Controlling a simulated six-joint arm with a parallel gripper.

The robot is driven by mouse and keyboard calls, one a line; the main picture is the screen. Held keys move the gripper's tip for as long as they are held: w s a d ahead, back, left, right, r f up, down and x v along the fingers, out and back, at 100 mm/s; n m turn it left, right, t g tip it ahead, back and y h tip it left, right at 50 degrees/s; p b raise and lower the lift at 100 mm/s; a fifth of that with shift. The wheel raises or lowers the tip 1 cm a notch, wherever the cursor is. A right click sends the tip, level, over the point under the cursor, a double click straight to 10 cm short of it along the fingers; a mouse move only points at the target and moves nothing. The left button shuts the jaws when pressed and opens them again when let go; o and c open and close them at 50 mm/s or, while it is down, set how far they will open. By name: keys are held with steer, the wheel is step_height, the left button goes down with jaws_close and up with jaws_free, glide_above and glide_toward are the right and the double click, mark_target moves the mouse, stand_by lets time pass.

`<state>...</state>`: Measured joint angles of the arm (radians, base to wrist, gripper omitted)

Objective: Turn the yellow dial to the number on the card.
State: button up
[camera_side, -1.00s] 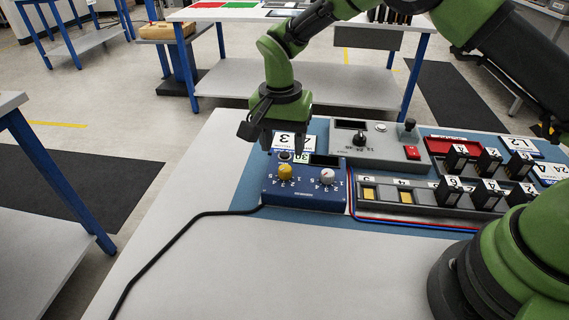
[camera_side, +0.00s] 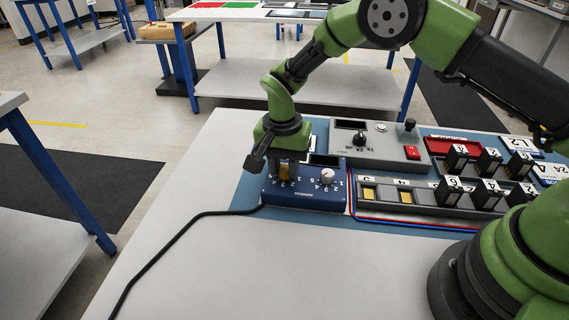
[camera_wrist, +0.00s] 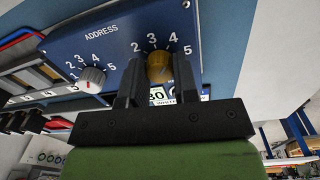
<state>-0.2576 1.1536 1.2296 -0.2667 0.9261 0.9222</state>
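The yellow dial (camera_wrist: 158,66) sits on the blue "ADDRESS" box (camera_wrist: 95,52), among numbers of which 2 to 5 show in the wrist view. Its pointer is not clear. My gripper (camera_wrist: 158,72) points down over it, one dark finger on each side, apparently open; whether they touch it is unclear. In the side view my gripper (camera_side: 284,170) is lowered to the box and partly covers the dial. A white card (camera_side: 308,128) behind the box is mostly hidden by my gripper, its number unreadable now.
A second dial, white-grey (camera_side: 327,176), stands right of the yellow one on the same box. A grey panel (camera_side: 385,142) with a black knob and red switch is behind. A rack of numbered slots (camera_side: 425,210) lies to the right. A black cable (camera_side: 190,222) runs across the clear table front.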

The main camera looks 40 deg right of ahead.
mark_target(283, 169)
steer(key=n, duration=0.3)
steer(key=shift+n, duration=2.3)
steer(key=o, duration=0.9)
steer(key=shift+r, duration=0.1)
steer(key=r, duration=0.9)
steer(key=shift+a+r, duration=0.2)
steer(key=shift+r, duration=0.2)
